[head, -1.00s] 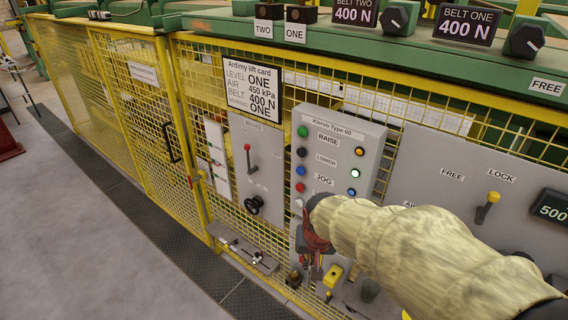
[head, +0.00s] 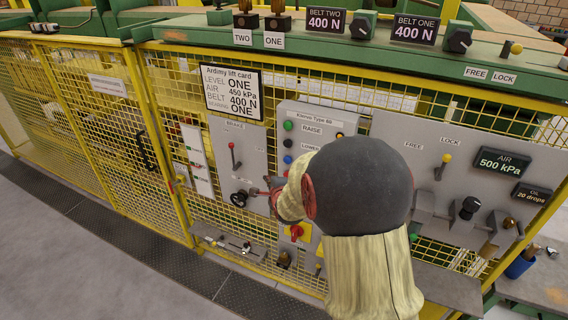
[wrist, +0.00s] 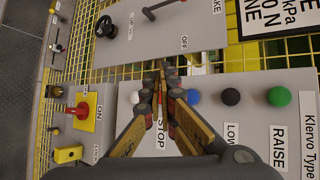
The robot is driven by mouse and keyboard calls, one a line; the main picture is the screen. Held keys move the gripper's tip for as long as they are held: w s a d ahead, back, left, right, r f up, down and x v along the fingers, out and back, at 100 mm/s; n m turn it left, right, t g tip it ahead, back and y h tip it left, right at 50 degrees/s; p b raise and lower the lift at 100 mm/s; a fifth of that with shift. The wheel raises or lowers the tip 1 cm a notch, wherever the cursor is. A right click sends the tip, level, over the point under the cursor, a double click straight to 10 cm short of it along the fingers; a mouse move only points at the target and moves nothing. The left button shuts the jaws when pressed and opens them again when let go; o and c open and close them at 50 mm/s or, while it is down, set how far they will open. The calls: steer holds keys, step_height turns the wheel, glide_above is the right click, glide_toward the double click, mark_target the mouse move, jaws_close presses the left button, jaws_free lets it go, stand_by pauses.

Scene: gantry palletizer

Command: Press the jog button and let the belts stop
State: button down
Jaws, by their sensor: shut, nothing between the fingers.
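The grey button panel (head: 308,112) carries a column of buttons. The blue button (head: 288,159) is third, under green and black; its label is hidden by my arm in the head view and by a finger in the wrist view, where the blue button (wrist: 193,96) shows right of the fingertips. My gripper (wrist: 164,72) is shut and empty, its fingers crossing the panel beside the STOP label (wrist: 160,131), between the blue and white (wrist: 134,97) buttons. Contact with a button cannot be told. In the head view my gripper (head: 264,192) is at the panel's left edge. Belt motion cannot be judged.
A red knob on a yellow plate (head: 297,232) lies below. A valve panel (head: 420,160) is at right. Yellow mesh fence surrounds these; grey floor at left is open.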

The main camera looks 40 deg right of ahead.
mark_target(287, 160)
steer(key=shift+r+m, duration=0.15)
steer(key=shift+m, duration=0.25)
steer(key=shift+w+d, duration=0.1)
steer(key=w+d+p, duration=0.2)
steer(key=w+d, duration=0.1)
steer(key=d, duration=0.5)
steer(key=shift+w, duration=0.15)
steer(key=shift+d, duration=0.1)
stand_by(1.5)
steer(key=shift+w+d, duration=0.1)
steer(key=shift+d, duration=0.2)
